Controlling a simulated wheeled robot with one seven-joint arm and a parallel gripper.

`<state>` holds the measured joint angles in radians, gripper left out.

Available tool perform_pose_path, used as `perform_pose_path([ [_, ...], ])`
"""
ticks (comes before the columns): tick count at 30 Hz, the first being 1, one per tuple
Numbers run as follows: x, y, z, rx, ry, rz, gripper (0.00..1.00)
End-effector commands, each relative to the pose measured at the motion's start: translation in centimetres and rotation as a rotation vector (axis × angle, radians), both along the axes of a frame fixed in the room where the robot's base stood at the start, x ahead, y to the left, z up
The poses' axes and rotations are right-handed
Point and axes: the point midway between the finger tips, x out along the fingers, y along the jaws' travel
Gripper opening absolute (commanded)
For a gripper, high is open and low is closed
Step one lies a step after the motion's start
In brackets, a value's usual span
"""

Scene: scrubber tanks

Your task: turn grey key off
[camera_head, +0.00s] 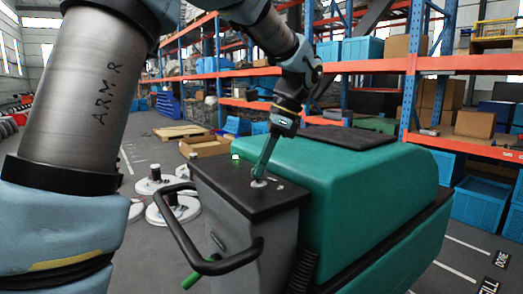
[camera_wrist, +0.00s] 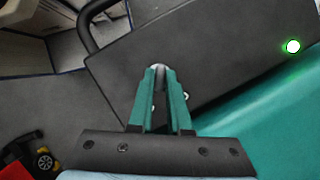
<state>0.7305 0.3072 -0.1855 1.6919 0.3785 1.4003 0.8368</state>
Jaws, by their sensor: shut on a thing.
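The grey key (camera_head: 258,183) sits on the dark console (camera_head: 222,183) of the teal floor scrubber. My gripper (camera_head: 261,176) reaches down onto it from above, with its teal fingers shut on the key. In the wrist view the key's rounded grey end (camera_wrist: 159,67) shows between the fingertips (camera_wrist: 160,75); the fingers hide most of it, so its turn angle cannot be told. A green light (camera_head: 235,156) glows on the console, and it also shows in the wrist view (camera_wrist: 293,46).
The scrubber's black handle bar (camera_head: 185,240) curves out in front of the console. The teal tank body (camera_head: 350,185) rises right beside it. White round discs (camera_head: 172,208) stand on the floor to the left. Orange and blue shelves (camera_head: 408,85) are behind.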

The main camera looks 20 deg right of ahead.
Motion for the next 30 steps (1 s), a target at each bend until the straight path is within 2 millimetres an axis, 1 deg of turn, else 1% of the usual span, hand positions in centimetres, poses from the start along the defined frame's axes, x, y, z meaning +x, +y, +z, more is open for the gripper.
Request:
perform_pose_path([
  [1,0.01,-0.04,0.56,0.002,0.004,0.045,0.0],
  [9,0.2,-0.03,0.43,0.002,0.001,0.29,0.0],
  [15,0.29,-0.04,0.31,0.0,0.001,0.431,0.0],
  [21,0.35,-0.04,0.2,-0.001,0.0,0.528,0.0],
  [30,0.36,-0.05,0.05,-0.002,-0.001,0.586,0.0],
])
